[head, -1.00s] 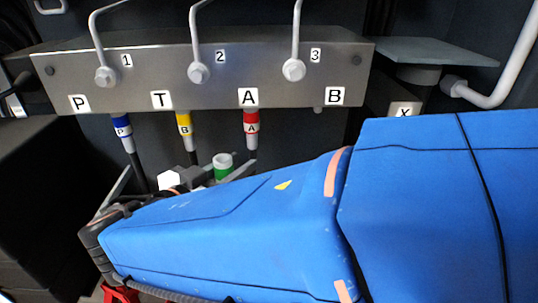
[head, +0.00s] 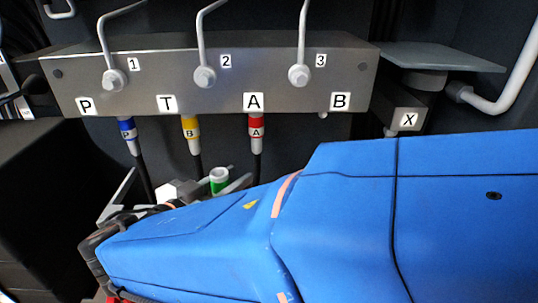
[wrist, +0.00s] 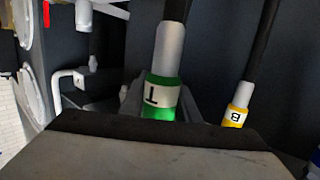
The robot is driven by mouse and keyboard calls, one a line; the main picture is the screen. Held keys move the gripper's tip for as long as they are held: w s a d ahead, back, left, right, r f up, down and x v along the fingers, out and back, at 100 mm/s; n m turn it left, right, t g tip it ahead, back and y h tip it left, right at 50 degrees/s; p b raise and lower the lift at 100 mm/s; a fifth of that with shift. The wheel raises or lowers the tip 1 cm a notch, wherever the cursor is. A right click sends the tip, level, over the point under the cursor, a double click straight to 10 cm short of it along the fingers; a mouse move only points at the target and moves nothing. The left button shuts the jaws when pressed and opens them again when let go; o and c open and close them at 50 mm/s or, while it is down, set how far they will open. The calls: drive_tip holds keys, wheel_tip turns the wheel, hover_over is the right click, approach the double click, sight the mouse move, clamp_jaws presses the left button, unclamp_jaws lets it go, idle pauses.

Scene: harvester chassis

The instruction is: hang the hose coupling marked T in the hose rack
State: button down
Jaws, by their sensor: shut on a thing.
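The green hose coupling marked T (wrist: 160,96) is in the wrist view, with a silver sleeve and a dark hose running from it. It also shows in the head view as a small green ring with a pale top (head: 219,180), below the valve block. My gripper (head: 208,188) is shut on this coupling, mostly hidden behind my blue arm in the head view. In the wrist view, a broad dark-edged part of my gripper covers the bottom. I cannot make out the hose rack in either view.
A steel valve block (head: 210,90) spans the back. The blue P (head: 127,130), yellow B (head: 190,130) and red A (head: 256,130) couplings hang beneath it, with B under the T label. A block marked X (head: 405,118) and a grey shelf (head: 440,57) are at right.

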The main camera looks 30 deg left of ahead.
idle(0.3)
drive_tip(key=shift+w+a, duration=0.5)
drive_tip(key=shift+w, duration=0.35)
drive_tip(key=shift+w+a, duration=0.55)
drive_tip(key=shift+w, duration=0.3)
drive_tip(key=shift+w+a, duration=0.5)
drive_tip(key=shift+w, duration=0.35)
drive_tip(key=shift+f, duration=0.3)
drive_tip(key=shift+f, duration=0.25)
drive_tip(key=shift+f, duration=0.25)
drive_tip(key=shift+f, duration=1.95)
drive_tip(key=shift+f, duration=0.4)
drive_tip(key=shift+f, duration=2.3)
